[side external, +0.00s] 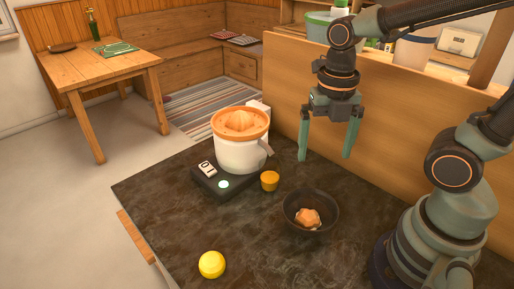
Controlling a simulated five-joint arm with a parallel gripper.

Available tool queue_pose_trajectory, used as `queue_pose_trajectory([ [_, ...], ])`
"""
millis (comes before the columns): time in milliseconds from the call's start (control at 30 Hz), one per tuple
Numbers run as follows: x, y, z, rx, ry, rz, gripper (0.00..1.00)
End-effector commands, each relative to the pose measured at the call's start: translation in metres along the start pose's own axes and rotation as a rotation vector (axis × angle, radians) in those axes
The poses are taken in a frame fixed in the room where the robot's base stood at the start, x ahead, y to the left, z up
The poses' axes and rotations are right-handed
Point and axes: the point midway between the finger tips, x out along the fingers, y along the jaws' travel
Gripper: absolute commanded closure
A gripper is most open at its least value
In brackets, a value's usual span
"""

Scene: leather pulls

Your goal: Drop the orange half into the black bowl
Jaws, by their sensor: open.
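A small orange piece (270,181) with a flat, paler top stands on the dark counter beside the juicer; it looks like the orange half. The black bowl (289,206) is on the counter, right of and nearer than this piece. A crumpled pale-orange piece (308,218) lies inside the bowl; I cannot tell whether it is peel or a squeezed half. My gripper (325,154) hangs above the counter with its two fingers pointing down, spread apart and empty. It is above and behind the bowl, up and to the right of the orange half.
A white juicer (241,154) with an orange cone top stands on a black base, left of the orange half. A yellow round fruit (211,264) lies at the counter's front. A wooden partition (395,105) runs behind the counter. The counter's front middle is clear.

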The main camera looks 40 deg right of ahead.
Motion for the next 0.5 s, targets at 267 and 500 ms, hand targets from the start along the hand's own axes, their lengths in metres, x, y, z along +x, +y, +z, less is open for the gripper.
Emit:
queue_pose_trajectory([
  [267,-0.037,0.000,0.000,0.000,-0.001,0.001,0.00],
  [500,-0.042,0.000,0.000,0.000,0.000,0.000,0.00],
])
